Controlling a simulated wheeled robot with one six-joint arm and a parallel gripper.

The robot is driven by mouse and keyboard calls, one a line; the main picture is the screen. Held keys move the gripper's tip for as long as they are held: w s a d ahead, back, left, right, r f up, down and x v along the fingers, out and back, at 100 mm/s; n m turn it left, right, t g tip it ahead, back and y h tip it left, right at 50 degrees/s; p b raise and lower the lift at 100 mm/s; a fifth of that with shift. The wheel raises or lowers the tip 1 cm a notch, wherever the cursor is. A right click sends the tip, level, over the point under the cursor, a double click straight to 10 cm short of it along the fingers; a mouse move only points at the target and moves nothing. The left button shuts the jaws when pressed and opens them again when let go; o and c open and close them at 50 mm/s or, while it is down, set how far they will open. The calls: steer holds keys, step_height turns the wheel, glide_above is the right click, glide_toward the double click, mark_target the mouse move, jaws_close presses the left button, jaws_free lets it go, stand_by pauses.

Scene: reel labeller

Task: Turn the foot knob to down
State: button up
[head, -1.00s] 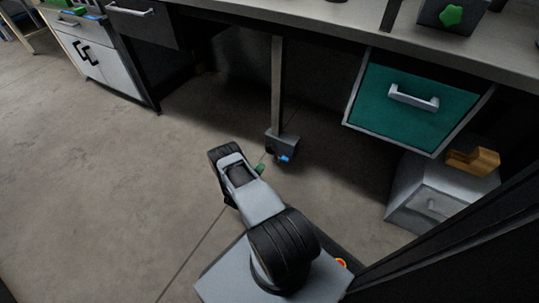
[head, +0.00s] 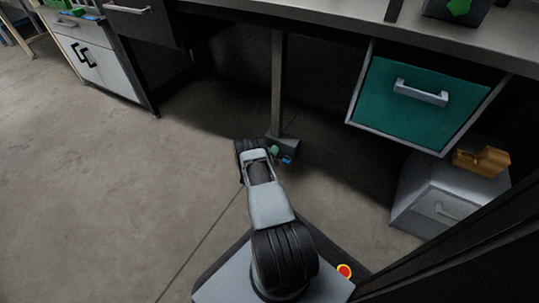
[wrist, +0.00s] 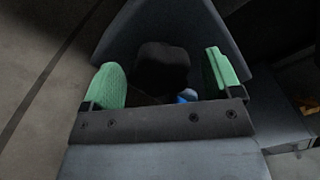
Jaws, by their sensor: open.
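The grey foot box (head: 290,145) sits at the lower end of a post under the bench. A dark, blocky shape on its face, which looks like the foot knob (wrist: 162,66), shows in the wrist view. A small blue part (head: 287,159) is on the same box and also shows in the wrist view (wrist: 187,96). My gripper (wrist: 166,78) is open, with green fingers spread on either side of the dark knob. In the head view one green fingertip (head: 274,149) is close in front of the box. Whether the fingers touch the knob and which way it points cannot be told.
A teal drawer (head: 415,105) hangs under the bench at right. Below it a grey cabinet (head: 435,200) carries a wooden block (head: 482,161). A green knob (head: 459,7) is on a dark box on the bench. The floor at left is clear.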

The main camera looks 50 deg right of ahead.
steer(key=shift+c, duration=0.2)
steer(key=c, duration=0.9)
